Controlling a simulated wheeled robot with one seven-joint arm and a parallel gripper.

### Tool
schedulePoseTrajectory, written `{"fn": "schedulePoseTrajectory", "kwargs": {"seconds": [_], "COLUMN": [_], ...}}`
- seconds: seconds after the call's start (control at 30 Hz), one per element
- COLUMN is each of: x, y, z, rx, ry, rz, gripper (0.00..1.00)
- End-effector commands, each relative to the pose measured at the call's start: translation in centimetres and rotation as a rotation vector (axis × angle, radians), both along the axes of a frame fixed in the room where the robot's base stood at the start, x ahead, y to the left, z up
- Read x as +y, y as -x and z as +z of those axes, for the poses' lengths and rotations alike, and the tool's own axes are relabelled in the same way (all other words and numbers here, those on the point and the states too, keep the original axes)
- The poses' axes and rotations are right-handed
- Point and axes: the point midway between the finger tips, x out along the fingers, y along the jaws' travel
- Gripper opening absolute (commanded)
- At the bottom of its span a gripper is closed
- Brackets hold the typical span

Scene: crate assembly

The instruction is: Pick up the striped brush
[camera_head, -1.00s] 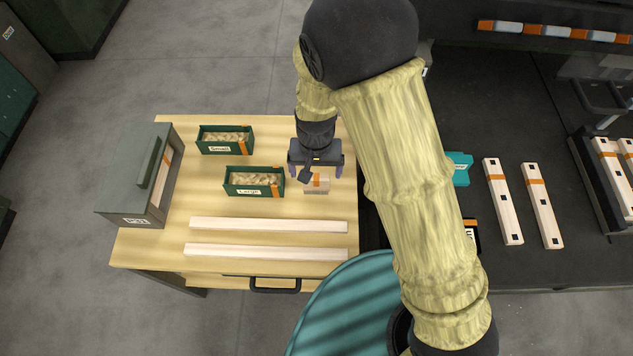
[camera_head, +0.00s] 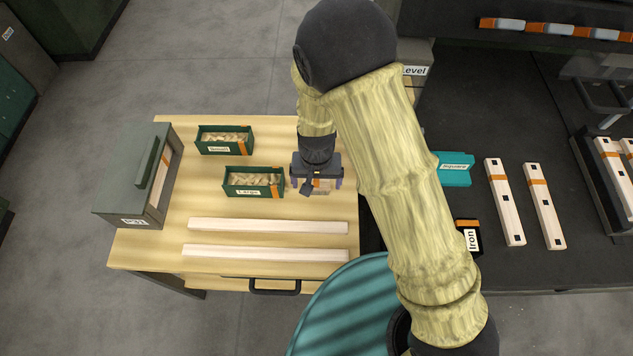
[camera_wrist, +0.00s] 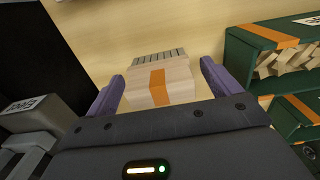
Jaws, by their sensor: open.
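The striped brush is a pale wooden block with an orange stripe and a grey bristle edge. In the wrist view the brush (camera_wrist: 160,84) lies on the light wooden table between and just ahead of my two purple fingers. In the head view the brush (camera_head: 322,187) is mostly hidden under my gripper (camera_head: 320,183). My gripper also shows in the wrist view (camera_wrist: 163,88); it is open, with a finger on either side of the brush and small gaps visible. I cannot tell the exact height of the fingertips above the table.
Two green bins of wooden pieces, small (camera_head: 224,140) and large (camera_head: 253,183), stand left of my gripper. Two long pale beams (camera_head: 268,226) (camera_head: 265,252) lie nearer the front. A grey box (camera_head: 133,195) stands at the left table edge. A dark surface lies to the right.

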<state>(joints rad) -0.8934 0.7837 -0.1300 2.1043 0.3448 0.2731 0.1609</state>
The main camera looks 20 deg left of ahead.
Motion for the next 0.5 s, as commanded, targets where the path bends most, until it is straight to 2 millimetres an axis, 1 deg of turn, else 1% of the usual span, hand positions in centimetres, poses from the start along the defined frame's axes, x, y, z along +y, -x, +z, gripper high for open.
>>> {"fn": "schedulePoseTrajectory", "kwargs": {"seconds": [0.13, 0.27, 0.3, 0.4, 0.5], "x": [0.00, 0.00, 0.00, -0.01, 0.00], "y": [0.00, 0.00, 0.00, 0.00, -0.01], "z": [0.02, 0.02, 0.02, 0.02, 0.03], "rx": [0.000, 0.000, 0.000, 0.000, 0.000], "ry": [0.000, 0.000, 0.000, 0.000, 0.000], "rz": [0.000, 0.000, 0.000, 0.000, 0.000], "gripper": [0.89, 0.64, 0.56, 0.39, 0.39]}}
